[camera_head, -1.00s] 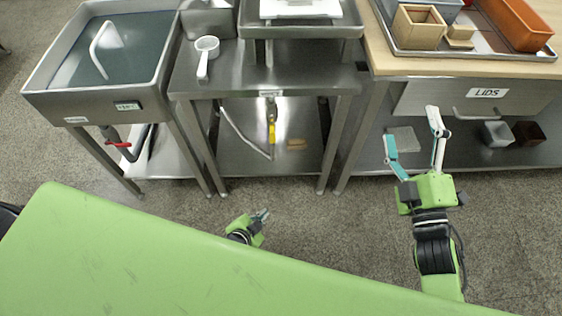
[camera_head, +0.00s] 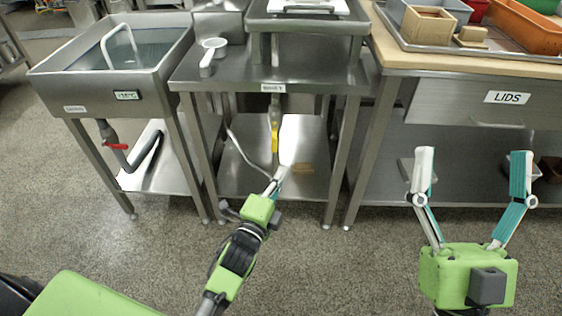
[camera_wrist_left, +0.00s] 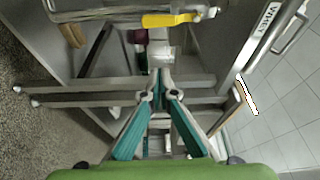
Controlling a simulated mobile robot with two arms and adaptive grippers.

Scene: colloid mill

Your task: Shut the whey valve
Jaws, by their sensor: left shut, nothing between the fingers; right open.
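The whey valve's yellow handle (camera_head: 275,141) hangs upright along its drain pipe, under the table edge with the WHEY label (camera_head: 273,88). In the left wrist view the yellow handle (camera_wrist_left: 168,20) lies ahead of the fingertips, near the top edge, and the WHEY label (camera_wrist_left: 268,15) shows at upper right. My left gripper (camera_head: 277,180) is shut and empty, below the handle in the head view and apart from it; its closed fingers (camera_wrist_left: 160,80) show in the left wrist view. My right gripper (camera_head: 472,157) is open and empty, in front of the LIDS drawer.
A red-handled valve (camera_head: 117,147) sits under the sink (camera_head: 115,63) at left. Table legs flank the whey valve, with a lower shelf (camera_head: 240,180) beneath it.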

